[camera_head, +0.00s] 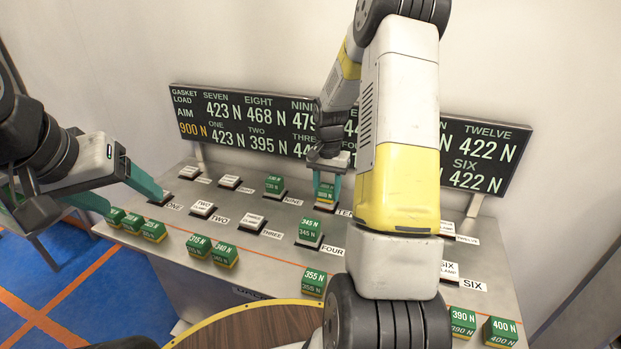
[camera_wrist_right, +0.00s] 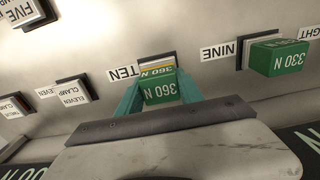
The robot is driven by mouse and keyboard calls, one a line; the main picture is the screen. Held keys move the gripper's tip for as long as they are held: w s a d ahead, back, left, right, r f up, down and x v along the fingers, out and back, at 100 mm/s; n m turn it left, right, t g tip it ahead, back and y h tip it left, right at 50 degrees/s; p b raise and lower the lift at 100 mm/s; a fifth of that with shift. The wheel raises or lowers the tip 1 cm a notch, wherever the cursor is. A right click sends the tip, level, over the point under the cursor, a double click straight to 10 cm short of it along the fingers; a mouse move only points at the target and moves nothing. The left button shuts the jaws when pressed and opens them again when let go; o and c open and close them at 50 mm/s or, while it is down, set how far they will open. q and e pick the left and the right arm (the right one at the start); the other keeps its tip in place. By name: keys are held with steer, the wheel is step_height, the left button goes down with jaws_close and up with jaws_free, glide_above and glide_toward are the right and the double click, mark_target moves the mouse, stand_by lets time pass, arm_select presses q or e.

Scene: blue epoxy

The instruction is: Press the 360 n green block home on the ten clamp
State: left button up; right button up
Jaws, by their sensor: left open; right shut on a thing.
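The 360 N green block (camera_wrist_right: 160,90) has a yellow band and sits between the teal fingers of my right gripper (camera_wrist_right: 160,97). My right gripper (camera_head: 325,182) is shut on the block (camera_head: 325,190) in the head view too. The block is at the ten clamp (camera_wrist_right: 155,60), whose pale edge shows just beyond it beside the TEN label. I cannot tell whether the block touches or is fully seated on the clamp. My left gripper (camera_head: 118,192) is open and empty over the left end of the bench.
A 330 N block (camera_head: 274,185) sits on the nine clamp, and a 345 N block (camera_head: 310,231) on the four clamp. Loose green blocks (camera_head: 153,231) line the bench's front edge. The display board (camera_head: 245,120) stands behind. Clamps two (camera_head: 203,208) and three (camera_head: 254,221) are bare.

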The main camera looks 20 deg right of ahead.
steer(key=shift+f, duration=0.5)
steer(key=o, duration=1.5)
steer(key=shift+f, duration=0.1)
